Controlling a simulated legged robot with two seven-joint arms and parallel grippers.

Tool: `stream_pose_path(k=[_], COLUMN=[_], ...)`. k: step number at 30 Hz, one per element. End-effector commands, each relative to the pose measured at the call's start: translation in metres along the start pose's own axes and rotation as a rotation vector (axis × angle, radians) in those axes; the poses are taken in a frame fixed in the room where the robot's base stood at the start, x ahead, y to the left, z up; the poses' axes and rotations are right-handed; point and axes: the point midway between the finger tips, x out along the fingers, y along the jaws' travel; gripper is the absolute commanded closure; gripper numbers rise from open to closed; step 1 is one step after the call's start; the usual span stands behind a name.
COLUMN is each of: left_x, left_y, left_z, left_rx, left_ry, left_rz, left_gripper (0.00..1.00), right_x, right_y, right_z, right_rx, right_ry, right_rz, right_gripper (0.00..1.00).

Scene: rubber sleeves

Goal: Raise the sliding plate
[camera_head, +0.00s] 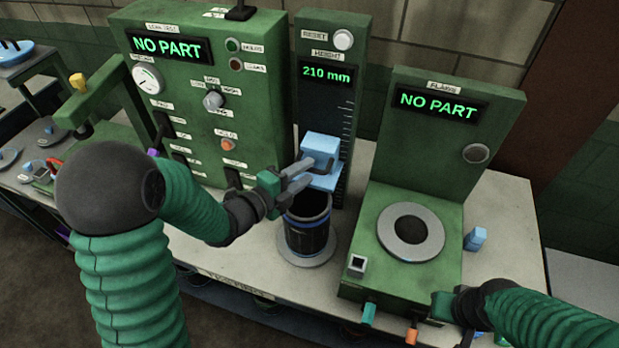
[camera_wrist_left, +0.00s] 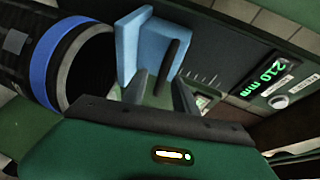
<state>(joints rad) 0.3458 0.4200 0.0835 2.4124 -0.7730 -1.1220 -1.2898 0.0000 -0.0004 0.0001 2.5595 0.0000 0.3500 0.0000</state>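The sliding plate (camera_head: 318,181) is light blue, with a block (camera_head: 320,145) and a dark bar handle on its front. It sits on the green height column, above a black cylinder (camera_head: 308,228) with blue bands. My left gripper (camera_head: 304,174) is in front of the handle, its two grey fingers apart. In the left wrist view the blue plate (camera_wrist_left: 128,48) and dark handle (camera_wrist_left: 174,62) lie just beyond the spread fingers (camera_wrist_left: 160,92). Whether the fingers touch the handle I cannot tell. My right gripper (camera_head: 445,308) is low at the right, its fingers unclear.
The height display (camera_head: 327,73) reads 210 mm. A green panel (camera_head: 204,60) reading NO PART stands left, and another station (camera_head: 437,105) reading NO PART with a ring (camera_head: 437,232) stands right. A small blue block (camera_head: 475,239) lies on the table's right side.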

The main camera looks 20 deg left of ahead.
Motion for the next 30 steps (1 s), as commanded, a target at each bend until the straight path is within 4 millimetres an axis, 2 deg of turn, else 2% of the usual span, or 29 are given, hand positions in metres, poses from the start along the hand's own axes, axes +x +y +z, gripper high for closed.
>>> stream_pose_path(k=[4, 13, 21, 30], left_x=[0.018, 0.021, 0.022, 0.022], left_y=[-0.001, -0.001, -0.001, 0.001], left_z=[0.000, 0.000, 0.000, 0.000], left_rx=[0.001, 0.000, 0.000, -0.001], left_ry=[0.000, -0.001, -0.001, -0.001], left_rz=[0.000, 0.000, 0.001, 0.003], left_gripper=[0.66, 0.66, 1.00, 1.00], right_x=[-0.001, -0.001, -0.001, 0.000], right_y=[0.000, 0.000, 0.000, 0.000], right_z=[0.000, 0.000, 0.000, 0.000], right_rx=[0.000, 0.000, 0.000, 0.000], right_ry=[0.000, -0.001, -0.001, -0.001], right_rz=[0.000, 0.000, 0.000, 0.000], right_gripper=[1.00, 1.00, 1.00, 1.00])
